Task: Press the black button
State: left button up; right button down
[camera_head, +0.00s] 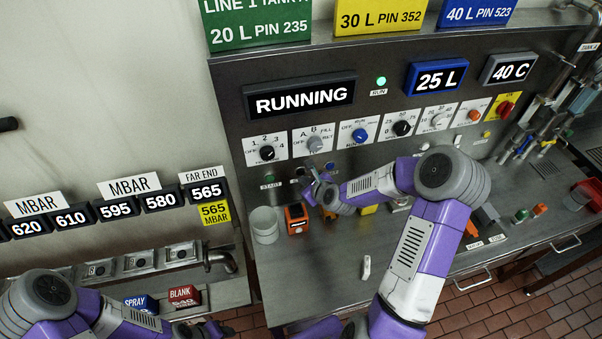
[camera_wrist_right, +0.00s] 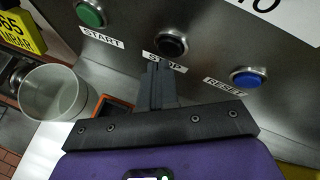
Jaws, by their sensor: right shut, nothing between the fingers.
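The black button (camera_wrist_right: 172,45) is on the steel panel in the right wrist view, above a label reading STOP. The green START button (camera_wrist_right: 89,14) is to its left and the blue RESET button (camera_wrist_right: 247,77) to its right. My right gripper (camera_wrist_right: 156,68) is shut and empty. Its fingertips overlap the STOP label just below the black button; I cannot tell whether they touch the panel. In the head view my right gripper (camera_head: 309,177) is at the button row and covers part of it. My left gripper (camera_head: 207,331) is at the bottom edge, small and partly cut off.
A white cup (camera_head: 265,226) and an orange device (camera_head: 296,218) stand on the bench below the buttons. Rotary knobs (camera_head: 267,153) line the panel above. A RUNNING display (camera_head: 301,98) and a lit green lamp (camera_head: 381,81) are higher up.

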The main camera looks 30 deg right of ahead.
jog(key=shift+w, duration=0.25)
jog(key=shift+w+d, duration=0.15)
jog(key=shift+w, duration=0.3)
dwell(0.8)
jog(key=shift+s, duration=0.1)
jog(key=shift+s+a+b, duration=0.2)
jog(key=shift+s+b, duration=0.15)
jog(key=shift+s, duration=0.4)
jog(key=shift+s, duration=0.1)
jog(key=shift+s+a, duration=0.2)
jog(key=shift+s, duration=0.6)
jog(key=shift+s+a, duration=0.2)
jog(key=shift+s, duration=0.55)
jog(key=shift+s+a, duration=0.2)
jog(key=shift+s, duration=0.6)
jog(key=shift+r, duration=0.1)
